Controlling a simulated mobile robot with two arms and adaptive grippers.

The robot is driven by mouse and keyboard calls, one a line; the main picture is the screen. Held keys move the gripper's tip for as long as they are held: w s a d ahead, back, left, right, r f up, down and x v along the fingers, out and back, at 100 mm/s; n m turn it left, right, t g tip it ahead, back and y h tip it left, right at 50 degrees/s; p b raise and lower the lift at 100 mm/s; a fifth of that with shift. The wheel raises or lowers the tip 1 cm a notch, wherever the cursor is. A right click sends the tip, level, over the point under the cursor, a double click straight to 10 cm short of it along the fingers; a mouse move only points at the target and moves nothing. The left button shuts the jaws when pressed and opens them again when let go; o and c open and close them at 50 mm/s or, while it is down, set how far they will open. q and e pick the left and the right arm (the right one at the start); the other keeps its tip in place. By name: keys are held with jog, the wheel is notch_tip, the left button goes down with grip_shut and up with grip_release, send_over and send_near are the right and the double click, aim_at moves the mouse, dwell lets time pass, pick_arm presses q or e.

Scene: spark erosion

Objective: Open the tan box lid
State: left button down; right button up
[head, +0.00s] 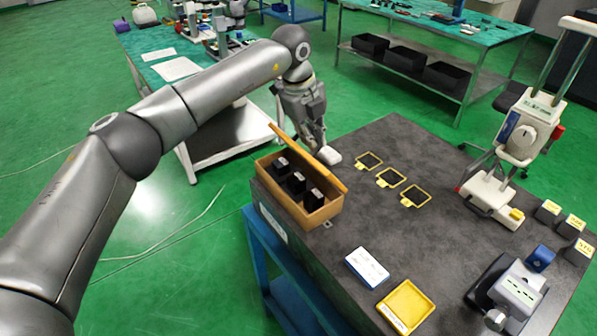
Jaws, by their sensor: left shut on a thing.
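The tan box (290,213) stands on the near left corner of the dark table. Its lid (308,158) is raised along the back side and tilted, so the inside shows. Several black blocks (298,183) sit in a row inside the box. My left gripper (319,146) comes down from behind the box and is shut at the lid's far edge. The lid partly hides the contact at the fingertips. My right gripper is not in view.
The dark table (345,218) holds yellow frames (390,177), a blue-white box (367,267), a yellow tray (406,306) and a white device (507,155). A whitish object (329,157) lies close behind the lid. The table's middle is clear.

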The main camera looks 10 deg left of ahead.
pick_arm(q)
jog(key=shift+w+d, duration=0.1)
jog(key=shift+w, duration=0.05)
jog(key=shift+w+d+p, duration=0.35)
jog(key=shift+w+d, duration=0.3)
dwell(0.4)
jog(key=shift+w+d+f+p, duration=0.2)
jog(key=shift+w+d+p, duration=0.1)
jog(key=shift+w+d, duration=0.4)
jog(key=shift+w+d+f, duration=0.35)
jog(key=shift+w+d, duration=0.25)
